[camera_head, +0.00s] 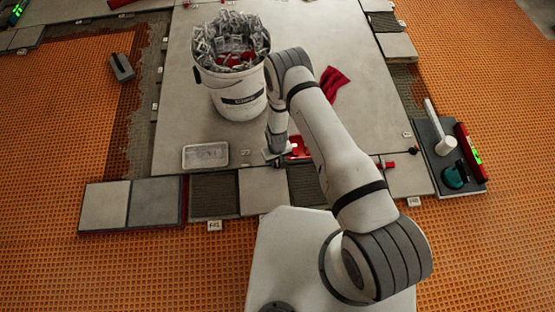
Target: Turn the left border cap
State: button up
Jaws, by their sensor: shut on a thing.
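My gripper (277,152) points down at the front edge of the large grey tile (180,120), just left of a red piece (299,147). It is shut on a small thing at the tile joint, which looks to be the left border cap. The fingers and the arm hide most of this cap, so its turn angle cannot be told. Another small red cap (389,165) sits upright to the right along the same border, apart from my gripper.
A white bucket (240,95) full of clips stands behind my gripper. A clear tray (205,156) lies to the left and a red cloth (334,83) behind. At right, a board (431,133) holds a white mallet (443,138) and a red level (468,145).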

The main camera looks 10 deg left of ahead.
jog(key=shift+d+m, duration=0.1)
jog(key=shift+m, duration=0.4)
jog(key=shift+w+m+b, duration=0.1)
jog(key=shift+m+b, duration=0.35)
jog(key=shift+m, duration=0.55)
jog(key=m, duration=0.3)
jog(key=shift+m+b, duration=0.3)
jog(key=shift+b, duration=0.05)
jog(key=m, duration=0.3)
jog(key=shift+m+b, duration=0.3)
jog(key=m, duration=0.3)
jog(key=shift+m, duration=0.3)
jog(key=m+b, duration=0.1)
jog(key=m, duration=0.5)
jog(key=shift+w, duration=0.1)
jog(key=m, duration=0.4)
jog(key=shift+w+m, duration=0.1)
jog(key=shift+m, duration=1.5)
jog(key=shift+a+r, duration=0.1)
jog(key=shift+a, duration=0.1)
